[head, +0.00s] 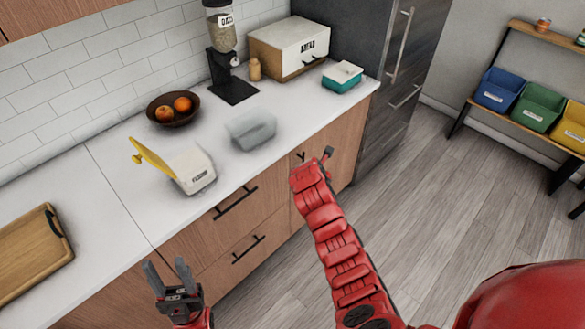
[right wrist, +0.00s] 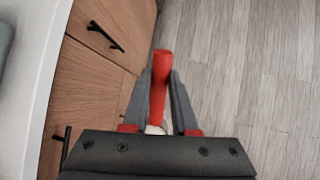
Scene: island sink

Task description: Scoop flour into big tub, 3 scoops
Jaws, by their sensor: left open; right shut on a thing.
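The white flour container (head: 197,172) stands on the counter, with its yellow lid (head: 153,162) tilted up at its left. A translucent grey tub (head: 251,129), apparently the big tub, sits to its right near the counter's front edge. My left gripper (head: 168,276) is open and empty in front of the drawers, at the bottom of the head view. My right gripper (right wrist: 160,76) is shut on a red handle (right wrist: 159,98), out in front of the cabinets and over the floor side. A small pale part shows at the handle's lower end; no scoop bowl can be made out.
A fruit bowl (head: 157,119), a grain dispenser (head: 223,45), a white bread box (head: 287,47) and a teal box (head: 342,83) stand behind and right. A cutting board (head: 32,250) lies at left.

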